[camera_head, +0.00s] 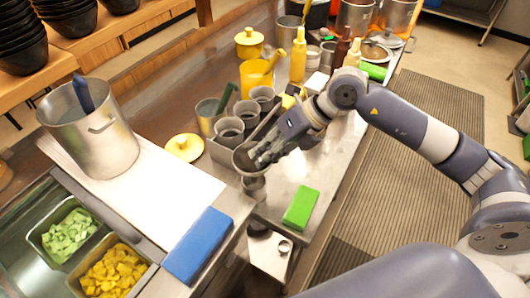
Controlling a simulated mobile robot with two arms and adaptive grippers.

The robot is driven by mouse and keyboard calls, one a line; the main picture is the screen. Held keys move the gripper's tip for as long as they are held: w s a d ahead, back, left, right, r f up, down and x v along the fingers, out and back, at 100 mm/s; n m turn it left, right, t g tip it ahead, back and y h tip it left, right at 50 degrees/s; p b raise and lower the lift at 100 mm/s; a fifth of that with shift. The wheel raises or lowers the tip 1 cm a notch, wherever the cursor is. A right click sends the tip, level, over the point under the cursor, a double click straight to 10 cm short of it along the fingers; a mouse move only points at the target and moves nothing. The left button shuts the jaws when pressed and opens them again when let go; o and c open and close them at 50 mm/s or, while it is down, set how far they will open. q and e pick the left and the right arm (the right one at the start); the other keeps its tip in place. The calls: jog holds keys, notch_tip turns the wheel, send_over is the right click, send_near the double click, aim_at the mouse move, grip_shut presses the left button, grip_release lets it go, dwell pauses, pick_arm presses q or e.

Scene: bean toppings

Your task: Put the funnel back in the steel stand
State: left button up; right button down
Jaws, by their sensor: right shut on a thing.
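My right gripper (259,155) is shut on the rim of a dark grey metal funnel (241,161), near the counter's middle. The funnel's wide mouth faces up and to the left, and the gripper fingers cover part of it. A small steel cup-like piece (254,188), which looks like the steel stand, shows directly below the funnel. I cannot tell whether the funnel touches it or sits in it. My left gripper is not in view.
A row of grey cups (229,131) stands close behind the funnel. A green block (300,208) lies at the right counter edge. A blue block (198,245) and a large steel pot (96,140) are to the left. The white board (160,195) has free room.

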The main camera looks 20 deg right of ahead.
jog(key=shift+f+b, duration=1)
jog(key=shift+f, duration=0.3)
jog(key=shift+f, duration=0.15)
jog(key=shift+s+d+f+b, duration=0.1)
jog(key=shift+s+f+b, duration=0.1)
jog(key=shift+f+b, duration=0.45)
jog(key=shift+s+f+b, duration=0.2)
jog(key=shift+f+b, duration=0.3)
jog(key=shift+f, duration=0.2)
jog(key=c, duration=1.5)
grip_release()
jog(key=shift+f, duration=0.1)
jog(key=shift+w, duration=0.45)
jog(key=o, duration=0.7)
jog(key=shift+s+a+r, duration=0.15)
jog(key=shift+a+r, duration=0.05)
jog(key=shift+r, duration=0.05)
jog(key=shift+d, duration=0.1)
